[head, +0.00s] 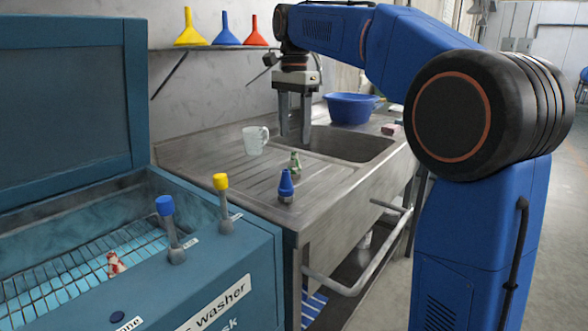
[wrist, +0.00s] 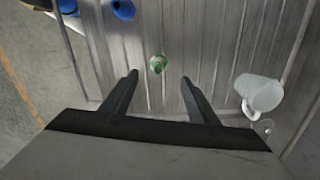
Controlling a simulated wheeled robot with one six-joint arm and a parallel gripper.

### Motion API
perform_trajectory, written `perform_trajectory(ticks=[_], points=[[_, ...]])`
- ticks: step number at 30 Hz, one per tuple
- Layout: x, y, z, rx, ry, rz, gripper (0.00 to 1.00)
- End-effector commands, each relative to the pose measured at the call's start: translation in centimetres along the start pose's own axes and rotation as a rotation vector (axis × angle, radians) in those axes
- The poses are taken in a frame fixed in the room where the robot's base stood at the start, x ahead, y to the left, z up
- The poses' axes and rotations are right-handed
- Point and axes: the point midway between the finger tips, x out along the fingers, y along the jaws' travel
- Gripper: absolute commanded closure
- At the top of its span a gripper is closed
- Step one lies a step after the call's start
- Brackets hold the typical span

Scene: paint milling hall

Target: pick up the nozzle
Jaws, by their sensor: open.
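My gripper (head: 295,138) hangs open and empty above the ribbed drainboard, pointing down. In the wrist view its two fingers (wrist: 160,80) are apart, with a small green-topped nozzle (wrist: 157,64) just beyond the gap between their tips. In the head view this nozzle (head: 295,162) has a green and metallic body and stands on the drainboard. A blue nozzle-shaped piece (head: 286,186) stands nearer, close to the drainboard's front edge. A blue piece also shows at the top of the wrist view (wrist: 123,8). Which piece the task means I cannot tell.
A pale mug (head: 255,140) stands left of the gripper; it also shows in the wrist view (wrist: 258,93). A blue bowl (head: 351,108) stands behind the sink basin (head: 348,143). The open parts washer (head: 250,262) with blue and yellow-topped levers is at front left. Funnels sit on a shelf.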

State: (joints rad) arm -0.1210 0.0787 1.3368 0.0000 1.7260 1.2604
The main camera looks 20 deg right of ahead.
Motion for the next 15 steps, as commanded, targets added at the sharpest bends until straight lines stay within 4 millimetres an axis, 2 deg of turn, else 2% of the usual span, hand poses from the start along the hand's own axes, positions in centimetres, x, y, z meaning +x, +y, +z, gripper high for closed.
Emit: perform_trajectory(ticks=[6,15], points=[[3.4,0.0,0.0,0.000,0.000,0.001,0.46],[5.3,0.1,0.1,-0.001,-0.001,0.002,0.46]])
